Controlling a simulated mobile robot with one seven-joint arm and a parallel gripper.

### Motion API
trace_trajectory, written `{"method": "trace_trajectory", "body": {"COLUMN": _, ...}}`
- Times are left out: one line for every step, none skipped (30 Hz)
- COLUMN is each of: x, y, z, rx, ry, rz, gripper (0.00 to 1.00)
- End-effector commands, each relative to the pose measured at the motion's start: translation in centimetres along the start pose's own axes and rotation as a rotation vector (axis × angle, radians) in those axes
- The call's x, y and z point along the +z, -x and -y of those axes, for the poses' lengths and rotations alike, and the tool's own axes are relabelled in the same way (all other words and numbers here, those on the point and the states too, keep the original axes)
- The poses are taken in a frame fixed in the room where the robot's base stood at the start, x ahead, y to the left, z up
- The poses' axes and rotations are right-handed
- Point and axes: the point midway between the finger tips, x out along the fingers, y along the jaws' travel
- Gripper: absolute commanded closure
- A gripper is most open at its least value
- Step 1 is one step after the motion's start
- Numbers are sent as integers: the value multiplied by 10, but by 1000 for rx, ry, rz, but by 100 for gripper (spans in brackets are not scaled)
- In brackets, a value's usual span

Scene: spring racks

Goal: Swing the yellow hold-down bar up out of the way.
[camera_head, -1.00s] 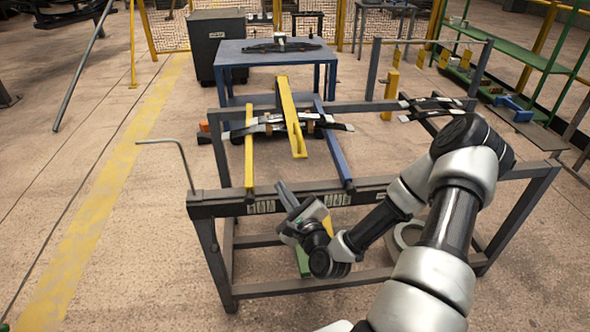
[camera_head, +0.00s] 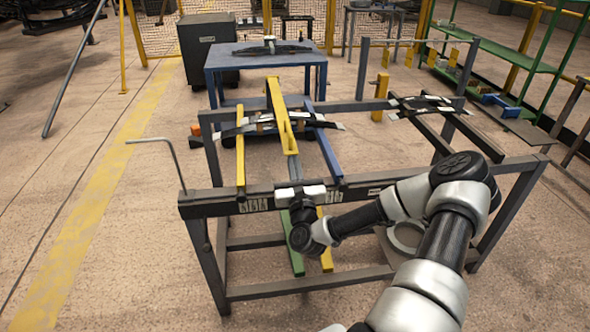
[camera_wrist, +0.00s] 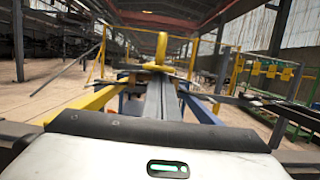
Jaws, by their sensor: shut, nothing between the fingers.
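The yellow hold-down bar (camera_head: 275,95) lies lengthwise over a dark leaf spring (camera_head: 258,124) on the grey rack (camera_head: 400,183) in the head view. Its near end has a slotted or looped handle (camera_head: 287,132). In the wrist view a yellow loop (camera_wrist: 161,48) stands upright just beyond my fingertips. My gripper (camera_head: 294,162) is shut and empty, its fingers pointing forward at the bar's near end. The gripper also shows in the wrist view (camera_wrist: 161,82). I cannot tell whether the fingertips touch the bar or lie under it.
A yellow rail (camera_head: 240,160) and a blue rail (camera_head: 328,150) flank the bar. A bent grey rod (camera_head: 168,141) rises at the rack's left corner. More springs (camera_head: 425,104) lie on the rack's right. A blue table (camera_head: 265,60) stands behind.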

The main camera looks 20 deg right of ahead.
Motion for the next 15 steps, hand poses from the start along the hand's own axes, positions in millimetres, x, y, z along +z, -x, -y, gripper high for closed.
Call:
{"method": "trace_trajectory", "body": {"x": 0, "y": -4, "z": 0, "rx": 0, "ry": 0, "rz": 1, "gripper": 100}}
{"method": "trace_trajectory", "body": {"x": 0, "y": -5, "z": 0, "rx": -1, "ry": 0, "rz": 0, "gripper": 100}}
{"method": "trace_trajectory", "body": {"x": 0, "y": -6, "z": 0, "rx": -1, "ry": 0, "rz": 0, "gripper": 100}}
{"method": "trace_trajectory", "body": {"x": 0, "y": -7, "z": 0, "rx": -1, "ry": 0, "rz": -1, "gripper": 100}}
{"method": "trace_trajectory", "body": {"x": 0, "y": -8, "z": 0, "rx": -1, "ry": 0, "rz": -1, "gripper": 100}}
{"method": "trace_trajectory", "body": {"x": 0, "y": -8, "z": 0, "rx": -1, "ry": 0, "rz": -1, "gripper": 100}}
{"method": "trace_trajectory", "body": {"x": 0, "y": -8, "z": 0, "rx": -1, "ry": 0, "rz": -1, "gripper": 100}}
{"method": "trace_trajectory", "body": {"x": 0, "y": -8, "z": 0, "rx": -1, "ry": 0, "rz": -1, "gripper": 100}}
{"method": "trace_trajectory", "body": {"x": 0, "y": -8, "z": 0, "rx": -1, "ry": 0, "rz": -1, "gripper": 100}}
{"method": "trace_trajectory", "body": {"x": 0, "y": -8, "z": 0, "rx": -1, "ry": 0, "rz": -1, "gripper": 100}}
{"method": "trace_trajectory", "body": {"x": 0, "y": -8, "z": 0, "rx": -1, "ry": 0, "rz": -1, "gripper": 100}}
{"method": "trace_trajectory", "body": {"x": 0, "y": -8, "z": 0, "rx": 0, "ry": 0, "rz": -1, "gripper": 100}}
{"method": "trace_trajectory", "body": {"x": 0, "y": -8, "z": 0, "rx": 0, "ry": 0, "rz": -1, "gripper": 100}}
{"method": "trace_trajectory", "body": {"x": 1, "y": -8, "z": 0, "rx": 0, "ry": 0, "rz": -2, "gripper": 100}}
{"method": "trace_trajectory", "body": {"x": 2, "y": -8, "z": 0, "rx": 0, "ry": 0, "rz": -3, "gripper": 100}}
